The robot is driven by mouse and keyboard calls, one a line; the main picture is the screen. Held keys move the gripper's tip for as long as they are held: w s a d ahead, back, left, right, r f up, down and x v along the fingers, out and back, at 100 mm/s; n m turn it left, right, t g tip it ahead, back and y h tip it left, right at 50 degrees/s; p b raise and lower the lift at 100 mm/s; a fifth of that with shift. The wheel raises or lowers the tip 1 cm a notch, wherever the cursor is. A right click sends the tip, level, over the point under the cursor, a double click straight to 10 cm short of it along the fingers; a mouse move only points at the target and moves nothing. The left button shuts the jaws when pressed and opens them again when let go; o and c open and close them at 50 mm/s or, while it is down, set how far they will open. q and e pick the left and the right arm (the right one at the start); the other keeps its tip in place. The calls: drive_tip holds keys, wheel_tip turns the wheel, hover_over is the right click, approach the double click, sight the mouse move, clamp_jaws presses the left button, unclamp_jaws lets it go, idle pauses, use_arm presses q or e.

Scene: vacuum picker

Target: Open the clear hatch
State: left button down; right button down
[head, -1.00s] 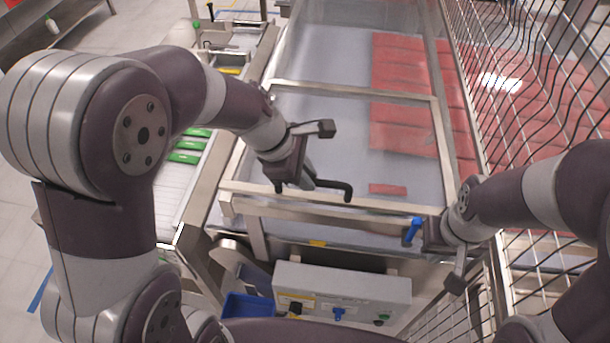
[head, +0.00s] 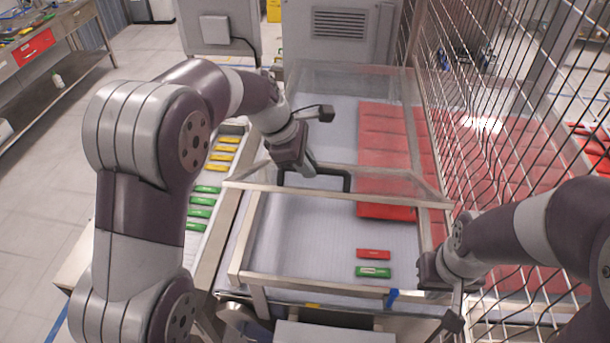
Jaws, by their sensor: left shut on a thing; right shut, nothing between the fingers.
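The clear hatch (head: 395,183) is a transparent panel with a metal front bar, raised and tilted up above the machine's framed opening. Its black handle (head: 347,182) is on the front bar. My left gripper (head: 300,165) is shut on the black handle, its fingers partly hidden by the wrist. My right gripper (head: 436,280) is shut and empty at the front right corner of the frame, beside the blue latch (head: 391,297).
A wire fence (head: 490,130) stands close on the right. A conveyor with green packs (head: 200,213) runs on the left.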

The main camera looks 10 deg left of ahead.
use_arm(q)
drive_tip(key=shift+w+f, duration=0.1)
drive_tip(key=shift+w, duration=0.05)
drive_tip(key=c, duration=1.4)
unclamp_jaws()
drive_tip(key=shift+c, duration=0.2)
drive_tip(key=o, duration=0.3)
drive_tip(key=shift+w+f, duration=0.1)
drive_tip(key=shift+w, duration=0.1)
drive_tip(key=shift+o, duration=0.2)
drive_tip(key=shift+w+a+f, duration=0.15)
drive_tip(key=shift+w, duration=0.45)
drive_tip(key=shift+s+r, duration=0.2)
drive_tip(key=shift+s, duration=0.2)
use_arm(e)
drive_tip(key=shift+w+f, duration=0.1)
drive_tip(key=shift+w, duration=0.35)
